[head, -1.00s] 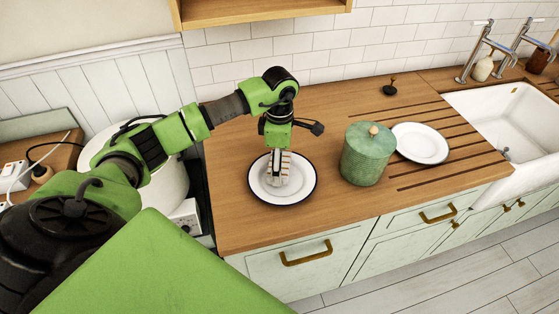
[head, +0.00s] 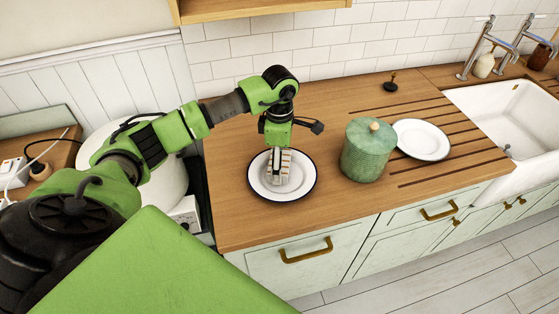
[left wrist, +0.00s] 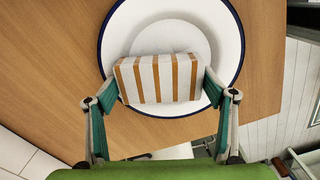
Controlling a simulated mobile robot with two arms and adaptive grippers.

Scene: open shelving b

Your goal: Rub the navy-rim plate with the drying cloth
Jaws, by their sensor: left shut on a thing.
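The navy-rim plate (head: 300,190) lies flat on the wooden counter, white with a dark blue edge; it also shows in the left wrist view (left wrist: 225,62). The drying cloth (left wrist: 158,78) is a folded pad with white and orange-brown stripes. It sits over the near part of the plate in the left wrist view and appears to rest on it. My left gripper (head: 278,172) points down over the plate and is shut on the cloth, one finger at each end. In the head view the gripper hides much of the cloth (head: 273,181). My right gripper is not in view.
A green ribbed canister (head: 367,152) with a wooden knob stands right of the plate. Another white plate (head: 421,140) lies on the grooved drainer beside the sink (head: 515,115). A small black object (head: 390,87) is at the back. The counter's front edge is close to the plate.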

